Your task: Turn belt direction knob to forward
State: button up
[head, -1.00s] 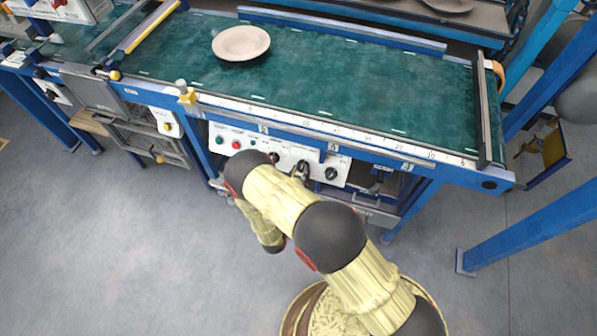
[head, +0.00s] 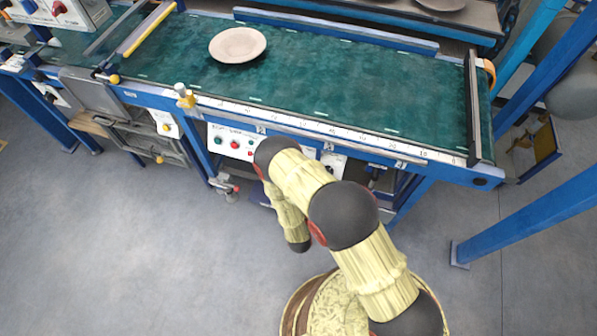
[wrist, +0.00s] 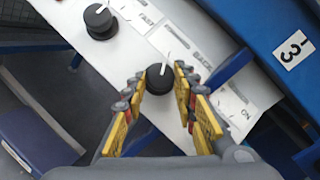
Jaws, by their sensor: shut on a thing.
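In the wrist view, my gripper (wrist: 158,88) is shut on a round black knob (wrist: 160,77) with a white pointer line, one finger on each side. The pointer aims toward the upper right, where a printed label that seems to read BACK sits on the white panel (wrist: 140,50). The head view also shows the white control panel (head: 222,150) under the conveyor's front edge. There my own arm covers the gripper and the held knob.
A second black knob (wrist: 98,20) stands near FAST lettering. A green button (head: 218,140) and a red button (head: 235,145) are on the panel's left. A plate (head: 237,45) lies on the green belt (head: 350,85). A blue post (head: 525,220) stands at right.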

dwell(0.4)
jog(key=o, duration=1.1)
jog(key=shift+o, duration=0.2)
jog(key=shift+s, duration=0.1)
jog(key=s, duration=1.1)
jog(key=shift+s+a+r, duration=0.15)
jog(key=shift+s+a, duration=0.15)
jog(key=shift+s, duration=0.1)
